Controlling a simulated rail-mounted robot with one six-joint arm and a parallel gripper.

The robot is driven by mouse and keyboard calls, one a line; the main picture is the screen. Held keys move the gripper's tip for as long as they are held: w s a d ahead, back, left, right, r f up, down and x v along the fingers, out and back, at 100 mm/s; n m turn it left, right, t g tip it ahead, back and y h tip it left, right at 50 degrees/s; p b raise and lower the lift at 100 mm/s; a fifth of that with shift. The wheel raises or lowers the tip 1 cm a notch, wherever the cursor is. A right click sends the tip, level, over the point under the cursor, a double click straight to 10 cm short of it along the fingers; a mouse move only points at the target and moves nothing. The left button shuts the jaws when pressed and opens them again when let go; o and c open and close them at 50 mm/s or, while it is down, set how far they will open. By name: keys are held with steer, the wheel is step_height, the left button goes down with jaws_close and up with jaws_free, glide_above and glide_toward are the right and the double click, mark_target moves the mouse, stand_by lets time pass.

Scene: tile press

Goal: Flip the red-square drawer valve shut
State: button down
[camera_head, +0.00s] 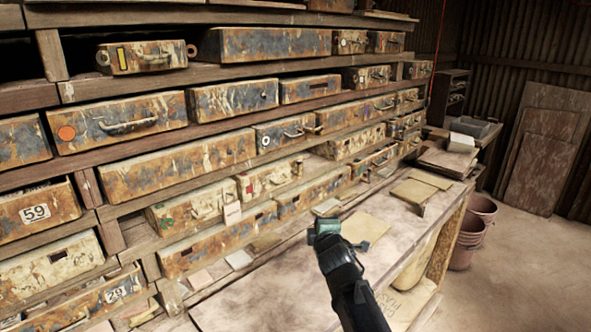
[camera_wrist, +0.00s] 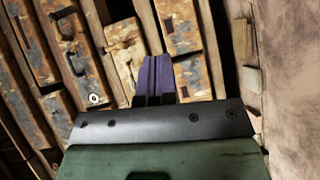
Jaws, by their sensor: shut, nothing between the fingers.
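The red-square drawer (camera_head: 268,180) is a worn cream and rusty drawer in the lower middle of the rack in the head view. A small red square (camera_head: 245,184) marks its left part. A small fitting (camera_head: 297,168) shows at its right end; I cannot tell whether it is the valve or how it is set. My gripper (camera_head: 326,226) is in front of and below that drawer, above the bench and apart from the rack. In the wrist view its purple fingers (camera_wrist: 155,78) are shut together and empty, with drawer fronts beyond them. I see no red square there.
The wooden rack holds several rusty drawers with handles and marks, including an orange-dot drawer (camera_head: 110,120). The pale bench (camera_head: 260,300) below carries loose tiles and a flat yellowish board (camera_head: 365,228). Buckets (camera_head: 470,235) stand on the floor at right.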

steer(key=a+r+n+t+y, duration=0.2)
steer(key=a+r+n+y, duration=0.2)
steer(key=n, duration=0.5)
step_height(320, 180, up, 2)
steer(key=shift+s+y, duration=0.3)
steer(key=shift+y, duration=0.7)
steer(key=shift+w+a, duration=0.1)
steer(key=p, duration=0.3)
glide_toward(299, 168)
steer(key=w+a, duration=0.3)
steer(key=a, duration=0.3)
steer(key=w+d+r, duration=0.1)
steer(key=w+d+r+p, duration=0.1)
steer(key=shift+w+r, duration=0.25)
steer(key=shift+w, duration=0.15)
steer(key=shift+a+r+h, duration=0.1)
steer(key=shift+h, duration=0.2)
